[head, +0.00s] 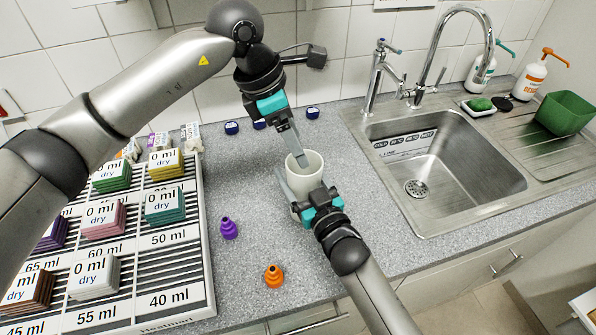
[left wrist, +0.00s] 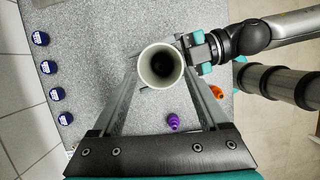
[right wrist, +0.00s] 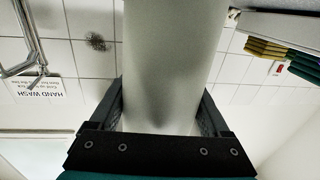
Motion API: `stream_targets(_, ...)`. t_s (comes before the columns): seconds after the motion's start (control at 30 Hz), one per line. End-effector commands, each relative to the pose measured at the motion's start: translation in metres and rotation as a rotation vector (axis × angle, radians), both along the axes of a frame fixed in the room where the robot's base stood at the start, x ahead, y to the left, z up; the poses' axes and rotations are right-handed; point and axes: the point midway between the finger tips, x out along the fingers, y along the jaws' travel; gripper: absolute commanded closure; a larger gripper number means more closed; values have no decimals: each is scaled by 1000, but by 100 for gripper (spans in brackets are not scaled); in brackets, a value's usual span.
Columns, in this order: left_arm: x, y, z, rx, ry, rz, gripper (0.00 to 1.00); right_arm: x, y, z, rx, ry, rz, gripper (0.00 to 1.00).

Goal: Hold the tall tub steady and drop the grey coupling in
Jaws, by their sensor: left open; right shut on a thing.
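The tall tub (head: 308,184) is a pale cream cylinder standing upright on the grey counter. My right gripper (head: 304,196) is shut around its side; in the right wrist view the tub (right wrist: 168,60) fills the space between the fingers. My left gripper (head: 296,150) is open, pointing down over the tub's mouth. In the left wrist view its fingers lie either side of the round rim (left wrist: 143,66), and nothing shows held between them. The tub's inside is dark, so its contents cannot be told. I see no grey coupling in any view.
A purple coupling (head: 229,229) and an orange one (head: 274,276) stand on the front counter. Several blue caps (head: 232,128) lie at the back. A labelled rack (head: 200,250) with sponge stacks fills the left; a steel sink (head: 440,170) is at right.

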Motion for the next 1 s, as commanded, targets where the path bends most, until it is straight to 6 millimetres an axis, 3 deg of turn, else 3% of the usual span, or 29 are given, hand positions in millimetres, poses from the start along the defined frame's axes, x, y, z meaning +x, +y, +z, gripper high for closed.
stream_targets(0.27, 0, 2, 6, 0, -3, 1, 23, 0, 0, 0, -1, 0, 0, 76)
stream_targets(0.7, -7, 30, 86, 0, -5, 2, 23, 0, 0, 0, -1, 0, 0, 76)
stream_targets(1.0, -10, 40, 112, 0, -1, 1, 23, 0, 0, 0, -1, 0, 0, 76)
